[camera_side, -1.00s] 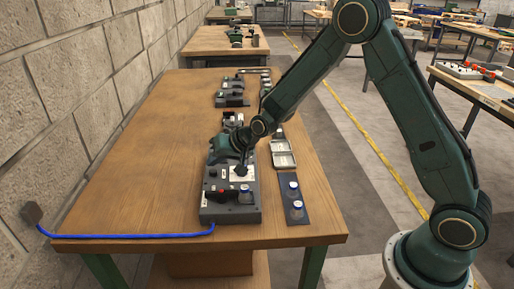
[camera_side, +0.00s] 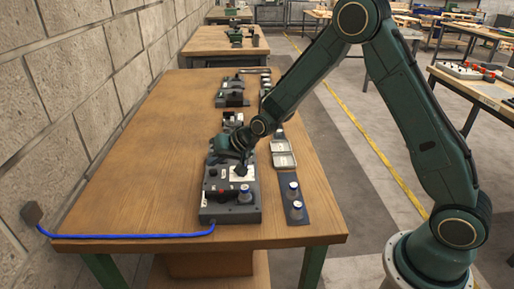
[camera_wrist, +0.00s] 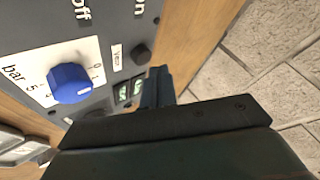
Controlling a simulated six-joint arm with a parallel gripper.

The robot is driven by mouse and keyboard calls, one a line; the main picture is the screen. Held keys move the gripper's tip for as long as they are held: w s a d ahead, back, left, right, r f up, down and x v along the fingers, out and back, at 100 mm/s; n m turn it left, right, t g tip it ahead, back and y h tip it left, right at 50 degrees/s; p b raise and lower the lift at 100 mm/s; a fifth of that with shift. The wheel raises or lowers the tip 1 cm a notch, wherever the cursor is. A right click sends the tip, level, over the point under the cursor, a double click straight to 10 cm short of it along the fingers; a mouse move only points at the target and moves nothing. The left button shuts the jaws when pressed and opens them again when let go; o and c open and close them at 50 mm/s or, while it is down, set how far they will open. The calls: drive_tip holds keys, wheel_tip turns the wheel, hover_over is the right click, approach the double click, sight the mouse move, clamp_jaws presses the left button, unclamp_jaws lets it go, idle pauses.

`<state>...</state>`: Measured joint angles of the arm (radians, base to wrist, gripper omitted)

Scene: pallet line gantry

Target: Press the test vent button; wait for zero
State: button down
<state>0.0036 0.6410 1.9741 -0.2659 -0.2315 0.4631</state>
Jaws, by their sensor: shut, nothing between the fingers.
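The dark grey test unit (camera_side: 216,214) stands near the front of the wooden table. In the wrist view its panel (camera_wrist: 100,20) shows a blue knob (camera_wrist: 70,84) on a white dial marked bar. A black round button (camera_wrist: 141,53) sits beside a small white label (camera_wrist: 117,57) that seems to read Vent. Small green displays (camera_wrist: 128,90) lie below the label, too slanted to read. My gripper (camera_wrist: 158,78) is shut and empty, its tips just below the button in the picture. I cannot tell whether they touch the panel. In the side view my gripper hangs over the unit's far part, its tips unclear.
A dark mat (camera_side: 297,218) with blue-capped vials lies right of the unit, and grey trays (camera_side: 284,160) lie behind it. Other devices (camera_side: 231,98) stand further back. A blue cable (camera_side: 130,236) runs to the wall. The table's left side is clear.

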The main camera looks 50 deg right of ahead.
sight(217, 171)
drive_tip(key=shift+f, duration=1)
idle(1.2)
drive_tip(key=shift+r, duration=1)
drive_tip(key=shift+r, duration=0.1)
drive_tip(key=shift+r, duration=2.4)
